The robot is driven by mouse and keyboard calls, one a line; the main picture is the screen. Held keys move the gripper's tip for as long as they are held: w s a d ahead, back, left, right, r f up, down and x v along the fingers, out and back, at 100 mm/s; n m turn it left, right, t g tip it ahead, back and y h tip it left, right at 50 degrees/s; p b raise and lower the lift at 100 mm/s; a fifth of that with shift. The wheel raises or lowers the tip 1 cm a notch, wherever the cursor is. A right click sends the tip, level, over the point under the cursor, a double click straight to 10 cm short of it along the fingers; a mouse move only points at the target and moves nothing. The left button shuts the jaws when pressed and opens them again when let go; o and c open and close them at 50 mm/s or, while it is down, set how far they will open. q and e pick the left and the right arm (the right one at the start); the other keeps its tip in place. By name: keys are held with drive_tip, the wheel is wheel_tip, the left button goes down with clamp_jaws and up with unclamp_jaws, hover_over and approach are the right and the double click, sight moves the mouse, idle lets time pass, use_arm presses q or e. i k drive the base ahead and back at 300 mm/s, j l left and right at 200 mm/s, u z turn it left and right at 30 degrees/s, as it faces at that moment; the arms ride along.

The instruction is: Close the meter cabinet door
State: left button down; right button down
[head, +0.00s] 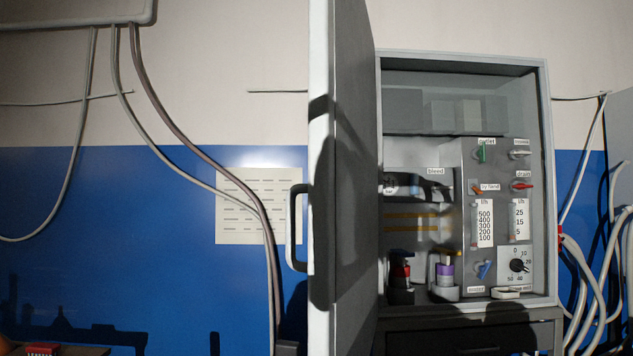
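The meter cabinet (549,200) is on the right, its front open and its inside lit. Its grey door (352,190) stands swung wide open on the left side of the cabinet, seen nearly edge-on. A D-shaped door handle (291,228) sticks out to the left from the door's outer face, near the free edge. Neither of my grippers shows in the head view. A dark arm-like shadow falls on the door's edge and inner face.
Loose cables (160,115) hang left of the door, more hang at far right. A red object (40,349) lies at lower left.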

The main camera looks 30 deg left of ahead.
sight(342, 187)
drive_tip(key=k+j, duration=0.1)
drive_tip(key=j, duration=0.2)
drive_tip(key=k+j, duration=0.1)
drive_tip(key=j, duration=0.25)
drive_tip(key=k+j, duration=0.15)
drive_tip(key=j, duration=0.15)
drive_tip(key=k+j, duration=0.1)
drive_tip(key=j, duration=0.25)
